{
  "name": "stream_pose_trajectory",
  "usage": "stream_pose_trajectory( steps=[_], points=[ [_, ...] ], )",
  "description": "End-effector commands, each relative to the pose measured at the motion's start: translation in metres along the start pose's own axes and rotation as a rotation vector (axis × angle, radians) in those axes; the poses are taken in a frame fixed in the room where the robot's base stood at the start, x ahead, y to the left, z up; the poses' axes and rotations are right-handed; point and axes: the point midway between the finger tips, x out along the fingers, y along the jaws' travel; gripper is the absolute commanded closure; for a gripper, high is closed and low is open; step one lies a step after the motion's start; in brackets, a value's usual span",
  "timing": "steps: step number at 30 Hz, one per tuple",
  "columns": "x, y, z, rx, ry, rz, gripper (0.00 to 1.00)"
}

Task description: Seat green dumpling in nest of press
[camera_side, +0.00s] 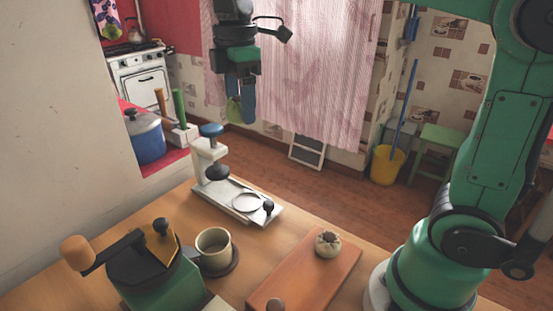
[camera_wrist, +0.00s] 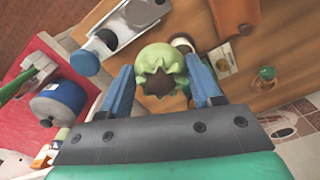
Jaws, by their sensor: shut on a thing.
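The green dumpling (camera_side: 233,111) is held in the air by my gripper (camera_side: 242,100), between its two blue fingers. In the wrist view the dumpling (camera_wrist: 158,58) shows its pleated top with a dark centre, a finger on each side. The press (camera_side: 212,160) stands on the wooden counter, below the gripper in the side view. It has a blue knob, a dark plunger and a pale base. Its round nest (camera_side: 247,202) lies on the base and looks empty. In the wrist view the press (camera_wrist: 120,25) is partly cut off at the top, left of the dumpling.
A wooden board (camera_side: 285,282) carries a cream dumpling (camera_side: 328,245). A cup (camera_side: 213,242) on a dark saucer and a grinder (camera_side: 150,268) with a crank stand at the front left. A blue pot (camera_side: 146,138) sits on a red surface behind. Air around my gripper is clear.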

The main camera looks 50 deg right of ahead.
Motion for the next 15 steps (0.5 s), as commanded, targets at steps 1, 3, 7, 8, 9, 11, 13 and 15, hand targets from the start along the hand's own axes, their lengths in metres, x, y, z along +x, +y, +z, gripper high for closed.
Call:
stream_pose_trajectory(
  steps=[1,3,7,8,9,11,13,15],
  points=[
    [0.003,0.014,0.005,0.006,0.000,0.000,0.55],
    [0.007,0.028,0.010,0.005,0.000,0.000,0.55],
    [0.012,0.043,0.017,0.002,0.000,0.000,0.55],
    [0.014,0.045,0.017,0.002,0.000,0.000,0.55],
    [0.017,0.046,0.018,0.002,0.000,0.000,0.55],
    [0.025,0.048,0.018,0.001,0.000,0.000,0.55],
    [0.038,0.047,0.019,0.000,0.000,0.000,0.55],
    [0.055,0.047,0.018,0.000,0.000,0.000,0.55]
  ],
)
